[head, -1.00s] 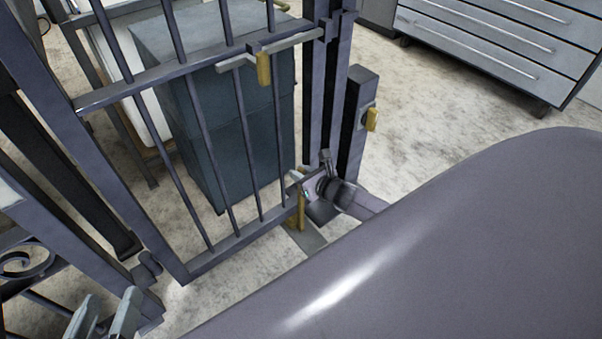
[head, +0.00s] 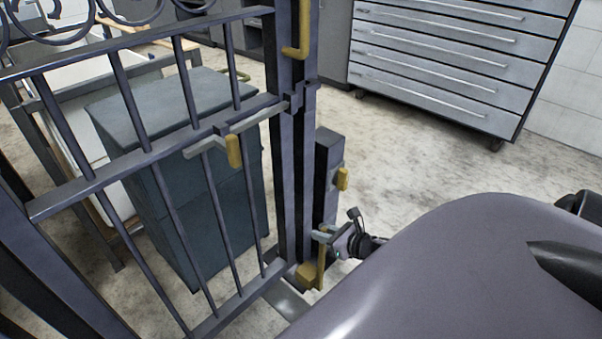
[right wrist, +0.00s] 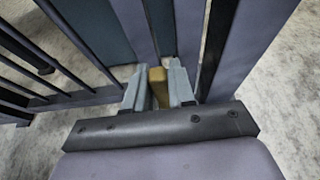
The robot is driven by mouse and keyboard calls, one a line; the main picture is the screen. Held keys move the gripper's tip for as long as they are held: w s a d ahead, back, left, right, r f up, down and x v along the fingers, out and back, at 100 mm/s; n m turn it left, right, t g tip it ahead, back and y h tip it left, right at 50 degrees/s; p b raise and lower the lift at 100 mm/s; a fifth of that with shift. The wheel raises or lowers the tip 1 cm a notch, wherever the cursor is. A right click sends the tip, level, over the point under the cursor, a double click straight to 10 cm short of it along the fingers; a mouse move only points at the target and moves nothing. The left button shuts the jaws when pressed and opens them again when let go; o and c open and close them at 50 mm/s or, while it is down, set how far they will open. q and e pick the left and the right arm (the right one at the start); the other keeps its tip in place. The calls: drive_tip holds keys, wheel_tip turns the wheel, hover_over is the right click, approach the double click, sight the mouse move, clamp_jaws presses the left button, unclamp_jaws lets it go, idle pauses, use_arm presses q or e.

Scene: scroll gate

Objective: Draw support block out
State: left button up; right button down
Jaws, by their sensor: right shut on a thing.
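The support block (head: 306,276) is a small yellow block with an upright yellow handle (head: 321,262), low at the foot of the gate post. My right gripper (head: 323,236) is shut on the upper part of this handle. In the right wrist view, the yellow handle (right wrist: 158,88) shows between the two grey fingers, in front of the posts. The dark barred gate (head: 230,220) stands left of the block. Whether the block touches the gate or floor plate cannot be told. My left gripper is not in view.
A yellow-tipped latch bar (head: 233,150) sits on the gate. A short post (head: 327,180) with a yellow piece (head: 342,179) stands close behind my right gripper. A teal cabinet (head: 180,200) is behind the bars. Open floor (head: 420,150) lies right, before grey drawers (head: 440,60).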

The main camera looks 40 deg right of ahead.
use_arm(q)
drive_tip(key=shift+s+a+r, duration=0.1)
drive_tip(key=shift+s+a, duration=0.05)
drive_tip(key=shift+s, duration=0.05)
use_arm(e)
drive_tip(key=shift+s+d+f, duration=0.1)
drive_tip(key=shift+s+d, duration=0.15)
drive_tip(key=shift+d, duration=0.15)
drive_tip(key=c, duration=1)
unclamp_jaws()
drive_tip(key=shift+d, duration=0.1)
drive_tip(key=shift+c, duration=0.2)
use_arm(q)
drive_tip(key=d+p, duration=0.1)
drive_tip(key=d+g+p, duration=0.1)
drive_tip(key=p, duration=0.1)
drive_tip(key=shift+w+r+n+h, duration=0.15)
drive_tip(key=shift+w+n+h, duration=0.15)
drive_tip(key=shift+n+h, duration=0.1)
use_arm(e)
drive_tip(key=v, duration=0.7)
